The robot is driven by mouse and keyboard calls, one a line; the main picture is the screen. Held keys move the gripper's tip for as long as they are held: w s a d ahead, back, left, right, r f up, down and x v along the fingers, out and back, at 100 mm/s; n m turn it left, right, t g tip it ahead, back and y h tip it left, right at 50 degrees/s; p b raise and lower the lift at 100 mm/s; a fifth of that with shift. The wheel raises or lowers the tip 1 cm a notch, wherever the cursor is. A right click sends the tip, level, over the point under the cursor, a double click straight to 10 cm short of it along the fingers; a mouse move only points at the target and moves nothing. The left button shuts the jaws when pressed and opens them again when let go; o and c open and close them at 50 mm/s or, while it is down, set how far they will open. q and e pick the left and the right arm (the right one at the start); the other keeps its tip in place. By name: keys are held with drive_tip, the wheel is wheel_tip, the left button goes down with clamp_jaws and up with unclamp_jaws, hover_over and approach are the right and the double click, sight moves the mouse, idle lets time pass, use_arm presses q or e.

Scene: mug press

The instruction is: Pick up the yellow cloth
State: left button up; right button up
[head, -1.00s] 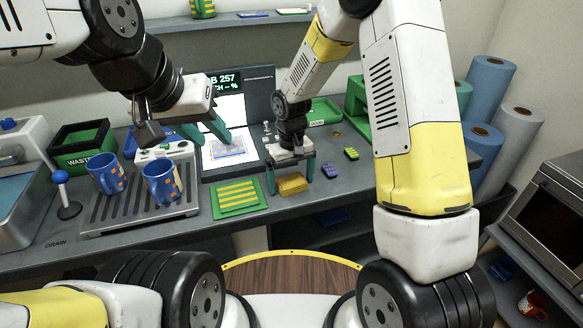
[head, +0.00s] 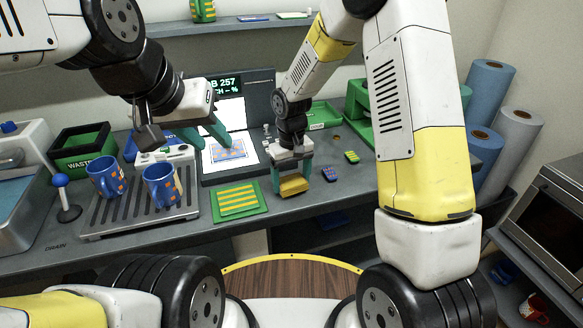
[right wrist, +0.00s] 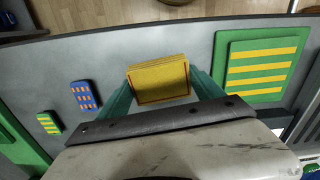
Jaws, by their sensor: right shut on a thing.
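The yellow cloth (head: 293,185) is a small folded block held between the green fingers of my right gripper (head: 292,180), near the counter's front edge. In the right wrist view the cloth (right wrist: 159,78) sits between both fingertips of my right gripper (right wrist: 162,90), which is shut on it. I cannot tell how far it is above the counter. My left gripper (head: 203,138) is over the counter at the left, near the lit screen, with its green fingers partly hidden. Whether it is open or shut is unclear.
A green mat with yellow stripes (head: 238,200) lies left of the cloth. Two blue mugs (head: 162,186) stand on a ribbed tray (head: 100,222). Small patterned pads (head: 330,173) lie to the right. The counter edge (right wrist: 180,22) is close to the cloth.

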wheel_tip(320, 180, up, 2)
drive_tip(key=shift+r, duration=0.25)
drive_tip(key=s+r, duration=0.1)
drive_tip(key=s, duration=1.5)
drive_tip(key=shift+d, duration=0.1)
